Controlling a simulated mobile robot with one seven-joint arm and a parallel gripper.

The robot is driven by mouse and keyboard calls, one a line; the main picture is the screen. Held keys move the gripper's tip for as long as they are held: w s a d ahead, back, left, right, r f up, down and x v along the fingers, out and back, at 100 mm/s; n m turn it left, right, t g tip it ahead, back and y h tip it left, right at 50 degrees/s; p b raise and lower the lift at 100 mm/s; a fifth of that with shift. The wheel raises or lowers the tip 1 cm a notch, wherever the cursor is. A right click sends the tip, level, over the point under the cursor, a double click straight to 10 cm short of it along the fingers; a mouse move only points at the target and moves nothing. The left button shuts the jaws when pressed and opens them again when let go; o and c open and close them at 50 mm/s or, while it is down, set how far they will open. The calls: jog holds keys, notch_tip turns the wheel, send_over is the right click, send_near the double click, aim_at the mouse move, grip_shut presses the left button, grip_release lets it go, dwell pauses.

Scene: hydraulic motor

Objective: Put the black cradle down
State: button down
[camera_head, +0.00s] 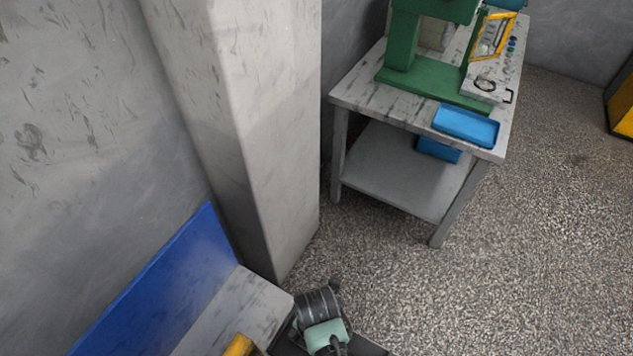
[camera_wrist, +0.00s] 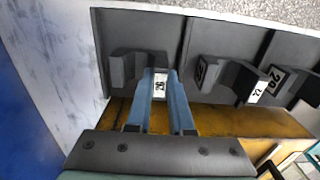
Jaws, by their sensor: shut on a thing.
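In the wrist view, my gripper (camera_wrist: 161,76) has its two blue-grey fingers close together on a black cradle (camera_wrist: 123,68) with a white number label, which seems to read 26, between them. The cradle is in front of a dark panel or tray (camera_wrist: 150,28). Whether the cradle touches that surface is hard to tell. In the head view the fingers and the cradle are not clearly visible; part of my arm shows at the bottom edge.
More dark cradles (camera_wrist: 220,78) with number labels stand to the right along a yellow bar (camera_wrist: 225,122). A grey bench top (camera_head: 225,305) with a blue back panel (camera_head: 165,285) lies at lower left beside a pillar (camera_head: 265,130). A table (camera_head: 375,103) holds a green press and blue tray (camera_head: 466,126).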

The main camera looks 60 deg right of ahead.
jog(key=shift+f, duration=0.1)
jog(key=c, duration=0.8)
grip_release()
notch_tip(320, 180, up, 12)
